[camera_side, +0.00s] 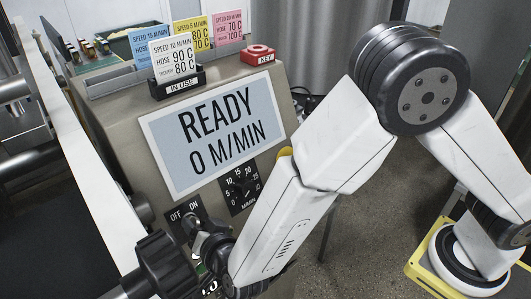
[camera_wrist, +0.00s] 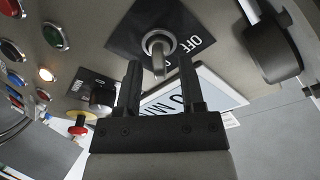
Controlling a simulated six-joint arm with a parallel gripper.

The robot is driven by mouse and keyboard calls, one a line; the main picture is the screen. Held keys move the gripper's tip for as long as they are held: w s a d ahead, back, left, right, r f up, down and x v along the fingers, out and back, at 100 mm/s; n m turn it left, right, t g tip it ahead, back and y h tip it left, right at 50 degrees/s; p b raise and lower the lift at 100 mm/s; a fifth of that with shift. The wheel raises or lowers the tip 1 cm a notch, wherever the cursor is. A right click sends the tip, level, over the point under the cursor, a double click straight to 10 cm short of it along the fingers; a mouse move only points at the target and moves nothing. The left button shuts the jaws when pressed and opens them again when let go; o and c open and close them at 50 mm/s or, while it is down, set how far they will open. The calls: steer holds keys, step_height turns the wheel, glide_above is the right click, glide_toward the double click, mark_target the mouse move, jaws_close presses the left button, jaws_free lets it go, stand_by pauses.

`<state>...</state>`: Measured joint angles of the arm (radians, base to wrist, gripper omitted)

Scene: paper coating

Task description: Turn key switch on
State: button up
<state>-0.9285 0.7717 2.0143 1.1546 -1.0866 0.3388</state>
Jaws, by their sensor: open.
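The key switch shows in the wrist view as a round metal collar (camera_wrist: 158,43) on a black plate marked OFF. A narrow metal piece, probably the key, projects from it toward my gripper. In the side view the black plate (camera_side: 184,214) reads OFF and ON, low on the panel, and my gripper partly hides the switch. My gripper (camera_wrist: 159,60) is open, its two dark fingers apart on either side of the projecting piece, with visible gaps. Whether the fingertips reach past its end is hard to tell.
A display (camera_side: 215,133) reads READY, 0 M/MIN. A speed dial (camera_side: 241,187) sits right of the switch. A red block marked KEY (camera_side: 259,53) and speed cards (camera_side: 172,58) stand on top. The wrist view shows a large dark knob (camera_wrist: 270,50) and a red-and-yellow button (camera_wrist: 80,125).

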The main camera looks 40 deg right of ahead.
mark_target(199, 224)
steer(key=v, duration=0.6)
steer(key=shift+r, duration=0.1)
stand_by(0.3)
steer(key=shift+w+d, duration=0.2)
steer(key=shift+w, duration=0.1)
steer(key=w+d+n+g+y, duration=0.1)
steer(key=d, duration=0.2)
steer(key=w+d+n+g+y, duration=0.1)
steer(key=w+d+n+g, duration=0.1)
steer(key=d, duration=0.2)
steer(key=w+d+r+n+g+y, duration=0.1)
steer(key=d, duration=0.2)
steer(key=shift+w+d+r+g, duration=0.2)
steer(key=shift+w+g, duration=0.1)
steer(key=shift+g, duration=0.1)
steer(key=s+d+n+g+h, duration=0.1)
steer(key=s+d+n+g, duration=0.1)
steer(key=s+d, duration=0.3)
steer(key=s+d+n+g, duration=0.2)
steer(key=s+d+g, duration=0.3)
steer(key=d, duration=0.9)
steer(key=shift+s+n+h, duration=0.4)
steer(key=shift+s, duration=0.3)
steer(key=shift+d, duration=0.15)
